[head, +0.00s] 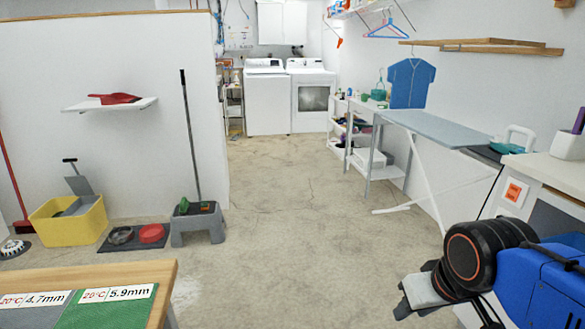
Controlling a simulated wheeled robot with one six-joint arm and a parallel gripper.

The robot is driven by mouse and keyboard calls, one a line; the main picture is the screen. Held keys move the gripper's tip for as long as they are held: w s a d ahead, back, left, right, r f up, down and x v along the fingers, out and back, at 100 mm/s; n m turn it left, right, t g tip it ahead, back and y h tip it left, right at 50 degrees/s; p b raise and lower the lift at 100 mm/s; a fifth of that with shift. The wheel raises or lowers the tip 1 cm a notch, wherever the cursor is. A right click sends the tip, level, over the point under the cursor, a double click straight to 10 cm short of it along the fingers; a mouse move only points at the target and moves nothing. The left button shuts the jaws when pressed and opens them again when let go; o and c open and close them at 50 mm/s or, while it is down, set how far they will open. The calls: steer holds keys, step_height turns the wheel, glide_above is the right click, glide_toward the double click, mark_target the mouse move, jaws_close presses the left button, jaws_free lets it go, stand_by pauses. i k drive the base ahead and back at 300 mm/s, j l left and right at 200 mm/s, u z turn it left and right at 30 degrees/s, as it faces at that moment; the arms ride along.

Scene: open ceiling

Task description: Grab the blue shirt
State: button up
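The blue shirt (409,82) is short-sleeved and hangs flat and upright near the right wall, in the background of the head view. It is just above and behind the far end of the ironing board (437,128). Its lower edge is close to the board, and I cannot tell whether they touch. My gripper (410,303) is low at the right of the view, in the foreground, far from the shirt. Its fingers are small and partly hidden by its own body, so I cannot tell whether they are open.
Open concrete floor (290,200) runs down the middle to the washer (266,100) and dryer (312,98). A wooden-edged table (165,275) is at front left. A counter (545,180) is at right. A grey step stool (197,225) and yellow bucket (68,222) stand left.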

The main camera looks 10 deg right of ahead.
mark_target(411, 79)
steer(key=i, duration=1.7)
